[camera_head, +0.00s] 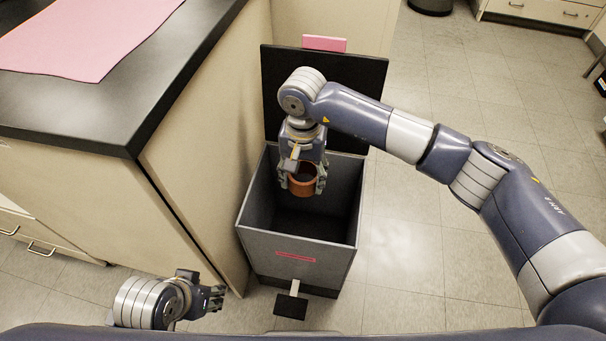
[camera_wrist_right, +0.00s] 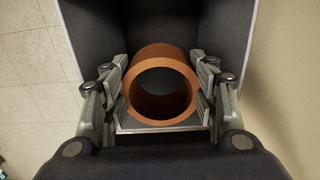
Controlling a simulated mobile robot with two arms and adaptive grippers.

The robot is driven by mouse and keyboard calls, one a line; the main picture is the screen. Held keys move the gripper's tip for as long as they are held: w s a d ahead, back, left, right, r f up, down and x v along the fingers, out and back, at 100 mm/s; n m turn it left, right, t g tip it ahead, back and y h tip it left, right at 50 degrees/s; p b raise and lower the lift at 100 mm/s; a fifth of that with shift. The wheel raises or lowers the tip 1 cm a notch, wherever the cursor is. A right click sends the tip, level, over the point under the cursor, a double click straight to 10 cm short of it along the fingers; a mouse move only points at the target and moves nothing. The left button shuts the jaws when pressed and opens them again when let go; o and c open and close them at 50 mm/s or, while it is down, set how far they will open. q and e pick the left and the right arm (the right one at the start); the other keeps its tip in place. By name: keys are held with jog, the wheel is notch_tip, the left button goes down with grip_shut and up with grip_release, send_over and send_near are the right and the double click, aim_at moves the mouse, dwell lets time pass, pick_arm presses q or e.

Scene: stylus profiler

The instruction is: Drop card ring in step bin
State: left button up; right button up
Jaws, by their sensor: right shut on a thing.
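The card ring (camera_head: 302,186) is a short brown-orange tube. My right gripper (camera_head: 303,183) is shut on it and holds it over the open mouth of the step bin (camera_head: 295,247). In the right wrist view the ring (camera_wrist_right: 162,61) sits between the two fingers of the right gripper (camera_wrist_right: 161,92), with the dark bin interior (camera_wrist_right: 225,30) behind it. The bin is grey, with its dark lid (camera_head: 350,78) raised at the back and a black pedal (camera_head: 291,304) at the front. My left gripper (camera_head: 212,298) is low at the left; its finger opening is unclear.
A cabinet with a black worktop (camera_head: 95,112) stands close to the bin's left side, with a pink mat (camera_head: 85,35) on top. Tiled floor (camera_head: 410,240) is clear to the right of the bin. Drawers (camera_head: 540,10) stand at the far right.

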jog(key=o, duration=1.6)
notch_tip(320, 180, up, 12)
